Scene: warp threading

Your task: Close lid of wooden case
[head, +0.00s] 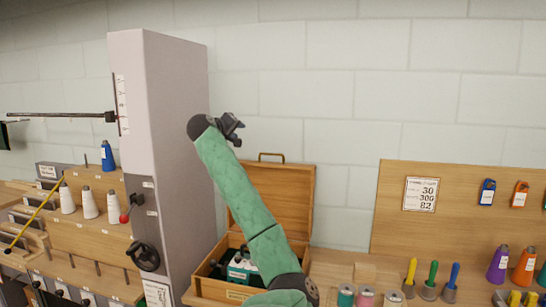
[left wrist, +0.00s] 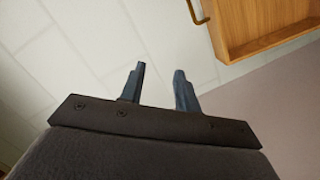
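The wooden case (head: 213,291) stands on the work surface with its lid (head: 290,190) raised upright behind it. A brass handle (head: 271,155) sits on the lid's top edge. Inside the case is a green and white item (head: 242,268), partly hidden by my left arm. My left gripper (head: 232,127) is up near the wall, above and left of the lid, not touching it. In the left wrist view its two fingers (left wrist: 160,88) are apart with nothing between them, and the lid (left wrist: 262,25) shows at the upper right. My right gripper is out of view.
A tall grey cabinet (head: 165,150) with a lever and knob stands close to the left of the case. Cones of thread (head: 90,203) sit on steps at far left. Spools and coloured-handled tools (head: 431,280) stand at right, before a wooden board (head: 455,215).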

